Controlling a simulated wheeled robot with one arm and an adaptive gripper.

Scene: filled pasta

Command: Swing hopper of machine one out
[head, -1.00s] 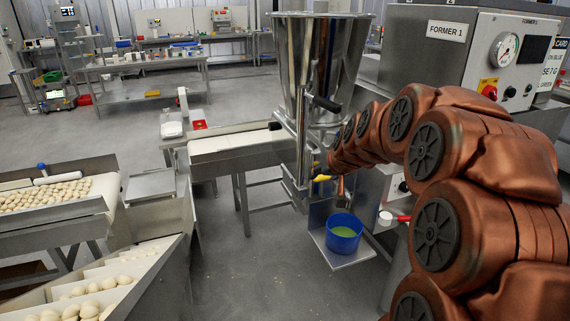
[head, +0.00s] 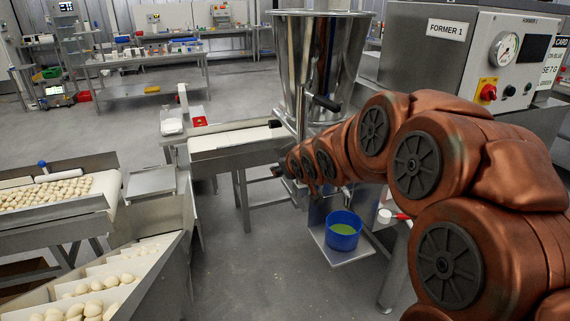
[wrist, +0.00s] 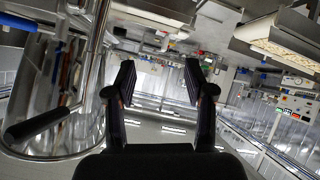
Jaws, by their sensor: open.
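The steel cone-shaped hopper (head: 318,60) stands upright beside the cabinet labelled FORMER 1 (head: 440,50). A black handle (head: 327,103) sticks out from its lower front. In the wrist view, the curved steel hopper (wrist: 45,145) fills the left side, and a black-gripped handle (wrist: 38,125) lies left of my fingers, apart from them. My gripper (wrist: 160,85) is open, with nothing between its two dark fingers. In the head view, my copper arm reaches left across the area below the hopper and hides part of its mount; the gripper shows only as a small dark end.
A blue tub (head: 343,232) with green contents sits on a low shelf below my arm. A white conveyor (head: 235,139) runs to the left of the hopper.

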